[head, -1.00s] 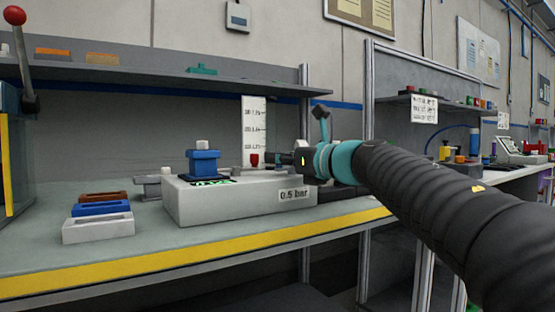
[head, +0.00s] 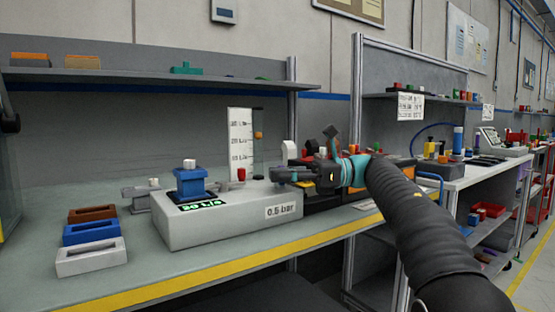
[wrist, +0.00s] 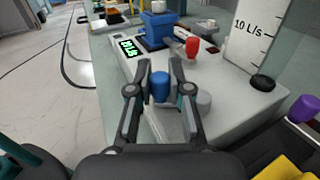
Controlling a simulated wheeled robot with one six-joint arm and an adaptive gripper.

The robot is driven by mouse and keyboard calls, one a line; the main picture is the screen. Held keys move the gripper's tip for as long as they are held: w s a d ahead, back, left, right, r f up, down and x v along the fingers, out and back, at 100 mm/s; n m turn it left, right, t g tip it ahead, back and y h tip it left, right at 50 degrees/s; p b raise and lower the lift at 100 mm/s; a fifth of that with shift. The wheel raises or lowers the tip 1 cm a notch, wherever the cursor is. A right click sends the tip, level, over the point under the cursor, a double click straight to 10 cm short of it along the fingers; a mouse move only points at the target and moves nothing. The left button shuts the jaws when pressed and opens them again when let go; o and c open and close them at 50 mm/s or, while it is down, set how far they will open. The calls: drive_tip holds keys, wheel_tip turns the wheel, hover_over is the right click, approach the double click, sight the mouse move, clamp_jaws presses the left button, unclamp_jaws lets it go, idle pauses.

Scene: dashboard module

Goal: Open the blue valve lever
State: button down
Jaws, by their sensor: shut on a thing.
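The blue lever (wrist: 160,87) shows as a rounded blue knob between my fingertips in the wrist view. My gripper (wrist: 160,82) is shut on it, with one finger on each side. In the head view my gripper (head: 280,174) reaches in from the right over the right end of the grey module (head: 225,218), and its fingers hide the lever there. The module carries a "0.5 bar" label and a lit green display (head: 202,205) that seems to read 30 L/s. A blue block (head: 190,181) with a white top stands behind the display.
A red knob (head: 241,174) stands on the module near a white L/s scale (head: 240,140). Brown, blue and white trays (head: 91,256) lie on the bench at the left. A shelf (head: 150,76) runs above. The bench front is clear.

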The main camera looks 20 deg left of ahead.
drive_tip(key=shift+w+d+r+n+g+h+p, duration=0.15)
drive_tip(key=shift+n+g+h+p, duration=0.2)
drive_tip(key=shift+n+g+p, duration=0.25)
drive_tip(key=shift+w+d+f+n+g+h+p, duration=0.15)
drive_tip(key=shift+n+g+h+p, duration=0.25)
drive_tip(key=shift+g+p, duration=0.3)
drive_tip(key=shift+s, duration=0.1)
drive_tip(key=c, duration=1.1)
unclamp_jaws()
drive_tip(key=shift+o, duration=0.2)
